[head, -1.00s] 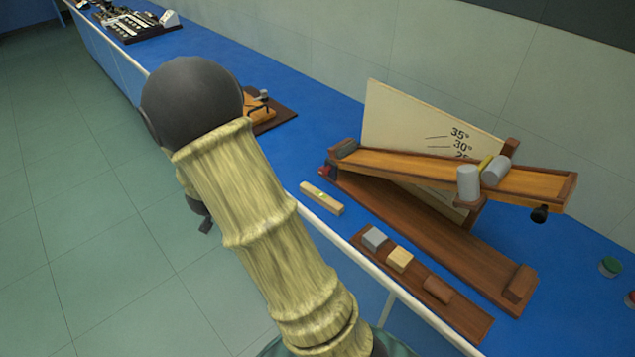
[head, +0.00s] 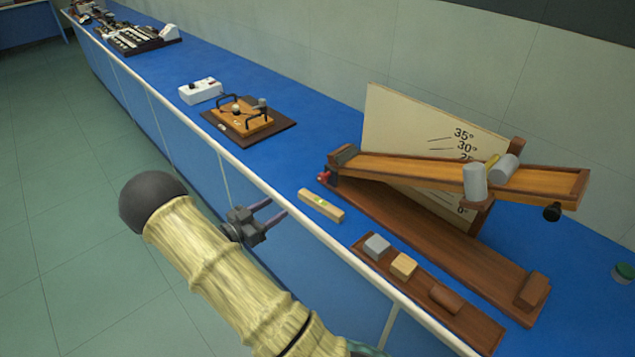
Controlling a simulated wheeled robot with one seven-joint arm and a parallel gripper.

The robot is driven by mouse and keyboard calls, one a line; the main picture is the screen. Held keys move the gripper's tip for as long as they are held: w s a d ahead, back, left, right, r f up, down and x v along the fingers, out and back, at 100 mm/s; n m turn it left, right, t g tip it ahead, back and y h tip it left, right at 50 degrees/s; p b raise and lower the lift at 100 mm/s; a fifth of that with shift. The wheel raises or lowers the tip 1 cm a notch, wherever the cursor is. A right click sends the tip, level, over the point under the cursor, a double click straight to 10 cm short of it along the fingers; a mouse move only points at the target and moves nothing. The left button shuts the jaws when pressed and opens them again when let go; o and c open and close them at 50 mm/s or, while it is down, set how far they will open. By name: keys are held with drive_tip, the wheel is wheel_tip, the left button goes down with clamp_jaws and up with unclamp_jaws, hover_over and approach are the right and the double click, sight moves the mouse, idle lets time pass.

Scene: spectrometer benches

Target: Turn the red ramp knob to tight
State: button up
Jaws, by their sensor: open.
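The red ramp knob (head: 324,177) is small and sits at the low left hinge end of the wooden ramp (head: 420,171). The ramp is tilted up to the right against a cream angle board (head: 400,125). My gripper (head: 277,211) is open and empty, off the front edge of the bench, to the left of and lower in the picture than the knob. It is apart from the knob. The knob's turn position is too small to read.
A spirit level (head: 321,205) lies near the bench edge, below the knob. A wooden tray (head: 466,327) with several blocks is to its right. A black knob (head: 551,212) hangs under the ramp's raised end. A wooden device on a dark board (head: 281,127) stands further left. Blue bench between is clear.

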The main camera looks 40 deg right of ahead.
sight(321, 179)
drive_tip(key=d+p, duration=0.1)
drive_tip(key=d, duration=0.4)
drive_tip(key=w+d+p, duration=0.1)
drive_tip(key=d, duration=0.5)
drive_tip(key=d+p, duration=0.1)
drive_tip(key=d, duration=0.5)
drive_tip(key=shift+w+d, duration=0.15)
drive_tip(key=shift+w, duration=0.05)
drive_tip(key=c, duration=1)
drive_tip(key=shift+o, duration=0.2)
